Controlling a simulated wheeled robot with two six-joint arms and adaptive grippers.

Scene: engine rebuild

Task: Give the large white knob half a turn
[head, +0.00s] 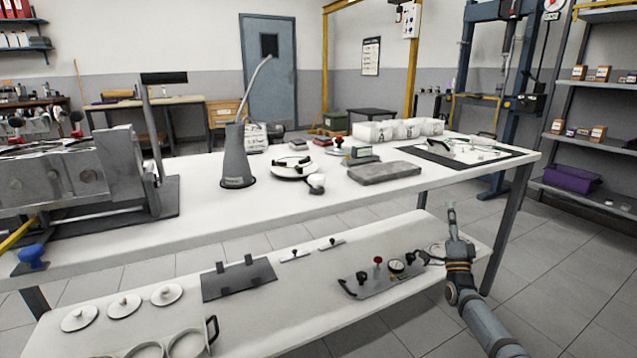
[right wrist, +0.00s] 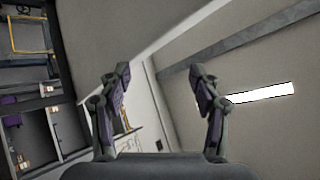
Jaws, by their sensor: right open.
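A white rounded, knob-like thing (head: 316,183) stands near the front edge of the workbench top (head: 262,208). It is small in the head view, and I cannot tell for sure that it is the large white knob. My right gripper (head: 451,209) is well to the right of it, beyond the bench's front edge and above the right end of the lower shelf, pointing up. In the right wrist view my right gripper (right wrist: 160,75) has its two fingers wide apart with nothing between them. My left gripper is not in view.
A grey funnel-shaped can (head: 236,160) and a grey block (head: 384,172) stand on the bench. A metal engine part (head: 70,175) fills its left end. The lower shelf (head: 310,275) holds a gauge panel (head: 385,278), a dark plate (head: 238,279) and white lids (head: 124,305).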

